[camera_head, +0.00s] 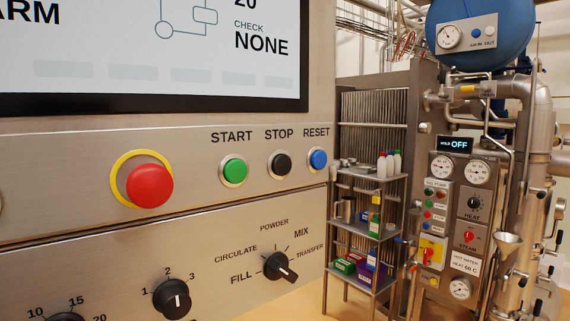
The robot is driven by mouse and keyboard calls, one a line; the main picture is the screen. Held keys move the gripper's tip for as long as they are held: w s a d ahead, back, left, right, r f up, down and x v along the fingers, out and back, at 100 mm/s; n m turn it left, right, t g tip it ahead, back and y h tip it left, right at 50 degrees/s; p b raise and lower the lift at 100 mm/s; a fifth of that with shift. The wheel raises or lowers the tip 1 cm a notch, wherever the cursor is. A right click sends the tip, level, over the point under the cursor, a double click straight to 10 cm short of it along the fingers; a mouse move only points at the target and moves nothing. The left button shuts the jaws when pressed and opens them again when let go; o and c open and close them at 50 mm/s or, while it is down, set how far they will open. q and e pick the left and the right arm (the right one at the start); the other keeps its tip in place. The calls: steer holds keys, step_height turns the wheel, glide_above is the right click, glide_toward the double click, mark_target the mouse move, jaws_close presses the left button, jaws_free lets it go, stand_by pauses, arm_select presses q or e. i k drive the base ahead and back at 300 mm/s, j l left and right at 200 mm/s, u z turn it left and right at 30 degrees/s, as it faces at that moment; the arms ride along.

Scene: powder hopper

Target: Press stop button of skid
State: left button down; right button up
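The black stop button (280,164) is on the steel control panel (60,160), under the label STOP. The green start button (233,172) is to its left, and the blue reset button (318,159) is to its right. A large red mushroom button (149,186) with a yellow ring is further left. Neither of my grippers shows in the head view, and nothing covers the stop button.
A screen (150,60) sits above the buttons. A selector knob (280,267) and other dials are below. The space before the buttons looks clear.

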mark_target(281, 164)
steer(key=k+l, duration=0.1)
steer(key=l, duration=0.3)
steer(key=k+l, duration=0.1)
steer(key=l, duration=0.25)
steer(key=k+l+u, duration=0.1)
steer(key=l, duration=0.3)
steer(key=k+l, duration=0.1)
steer(key=l, duration=0.3)
steer(key=k+l, duration=0.1)
steer(key=l, duration=0.3)
steer(key=k+l+u, duration=0.1)
steer(key=l, duration=0.25)
steer(key=k+l, duration=0.1)
steer(key=l, duration=0.3)
